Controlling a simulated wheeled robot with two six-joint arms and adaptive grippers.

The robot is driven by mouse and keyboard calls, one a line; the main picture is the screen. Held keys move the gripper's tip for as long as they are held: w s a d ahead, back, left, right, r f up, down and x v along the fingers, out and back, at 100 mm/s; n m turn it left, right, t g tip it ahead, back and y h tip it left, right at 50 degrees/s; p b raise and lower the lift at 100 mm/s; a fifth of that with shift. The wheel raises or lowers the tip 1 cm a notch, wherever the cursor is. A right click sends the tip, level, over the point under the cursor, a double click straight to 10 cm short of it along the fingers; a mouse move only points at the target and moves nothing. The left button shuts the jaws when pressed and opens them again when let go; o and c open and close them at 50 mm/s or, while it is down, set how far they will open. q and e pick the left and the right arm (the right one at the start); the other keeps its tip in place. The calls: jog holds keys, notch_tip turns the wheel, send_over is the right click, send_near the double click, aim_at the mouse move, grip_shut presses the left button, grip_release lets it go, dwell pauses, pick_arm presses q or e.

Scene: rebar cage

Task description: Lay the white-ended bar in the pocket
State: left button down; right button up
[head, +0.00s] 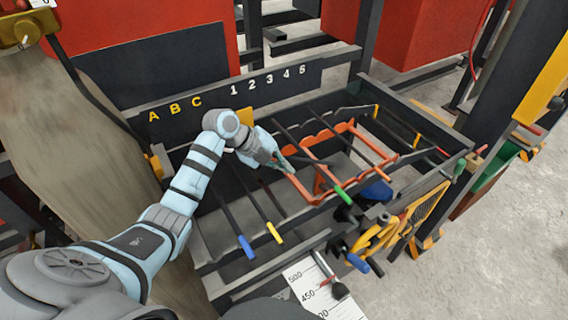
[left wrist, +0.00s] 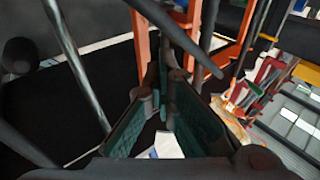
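My left gripper (head: 284,164) reaches over the rebar frame beside the orange slotted rack (head: 301,188). In the left wrist view its teal-padded fingers (left wrist: 163,75) come together at the tips. A dark bar (left wrist: 190,45) crosses close by the fingertips; I cannot tell whether they touch it. No white bar end can be made out for certain. A pale patch (left wrist: 168,146) shows between the finger bases, but what it is stays unclear. My right gripper is not in view.
Bars with blue (head: 247,247), yellow (head: 273,232), green (head: 343,196) and orange (head: 389,175) ends lie across the frame. A dark board (head: 235,88) bears letters and numbers behind. A white measuring scale (head: 314,290) is in front. Open floor (head: 500,250) lies to the right.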

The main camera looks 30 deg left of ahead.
pick_arm(q)
jog(key=c, duration=1.9)
grip_release()
jog(key=shift+f, duration=0.2)
jog(key=v, duration=1.2)
jog(key=shift+d+r, duration=0.1)
jog(key=shift+r, duration=0.05)
